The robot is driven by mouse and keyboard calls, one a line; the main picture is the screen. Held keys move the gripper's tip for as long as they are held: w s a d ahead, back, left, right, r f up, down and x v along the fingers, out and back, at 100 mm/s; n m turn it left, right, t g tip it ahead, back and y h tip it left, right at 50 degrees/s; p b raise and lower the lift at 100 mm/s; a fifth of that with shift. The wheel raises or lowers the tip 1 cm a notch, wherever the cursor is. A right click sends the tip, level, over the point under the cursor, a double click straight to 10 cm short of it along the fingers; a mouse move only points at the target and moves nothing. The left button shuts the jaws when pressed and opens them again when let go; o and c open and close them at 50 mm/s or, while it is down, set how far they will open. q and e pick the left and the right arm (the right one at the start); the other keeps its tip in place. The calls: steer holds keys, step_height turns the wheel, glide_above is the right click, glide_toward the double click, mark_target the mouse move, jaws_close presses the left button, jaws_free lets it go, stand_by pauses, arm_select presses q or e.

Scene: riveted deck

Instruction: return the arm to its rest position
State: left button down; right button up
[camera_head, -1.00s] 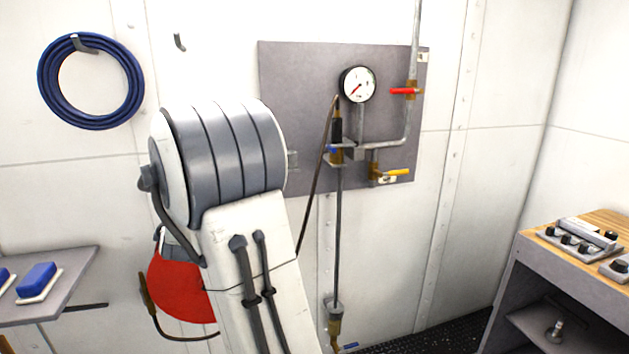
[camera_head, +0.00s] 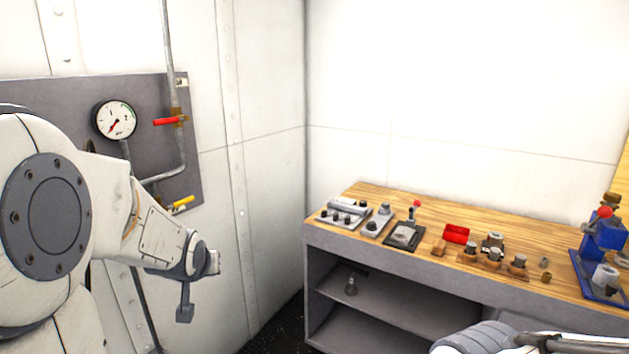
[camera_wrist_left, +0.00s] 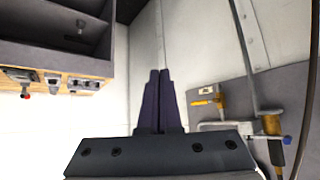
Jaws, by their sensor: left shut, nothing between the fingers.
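My left arm (camera_head: 45,215) fills the left side of the head view, its white links reaching rightward in front of the grey gauge panel. Its far end, with dark grey wrist parts, hangs in the air left of the bench. In the left wrist view, the two dark fingers of my left gripper (camera_wrist_left: 158,72) are together with nothing between them, pointing at the white wall. A grey ribbed part at the bottom right of the head view seems to be my right arm; its gripper is out of sight.
The grey panel (camera_head: 75,95) carries a gauge (camera_head: 115,120), a red valve handle (camera_head: 168,121) and a yellow one (camera_head: 183,202). A wooden-topped bench (camera_head: 375,200) stands right, with control boxes, a red bin (camera_head: 456,233) and a blue device (camera_head: 600,245). The wall corner between is clear.

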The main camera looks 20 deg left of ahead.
arm_select(q)
steer(key=s+d+m+g+h+p, duration=0.1)
steer(key=s+d+m+g+h, duration=0.2)
steer(key=d, duration=0.9)
steer(key=s+d+m+g+h+p, duration=0.15)
steer(key=s+d+m, duration=0.35)
steer(key=d, duration=0.7)
steer(key=s+d+m+g+p, duration=0.1)
steer(key=s+d+m+g, duration=0.1)
steer(key=s, duration=0.6)
steer(key=s+d+m+g+p, duration=0.1)
steer(key=s+d+m+g, duration=0.1)
steer(key=s+d, duration=0.3)
steer(key=s, duration=0.3)
steer(key=shift+d, duration=0.1)
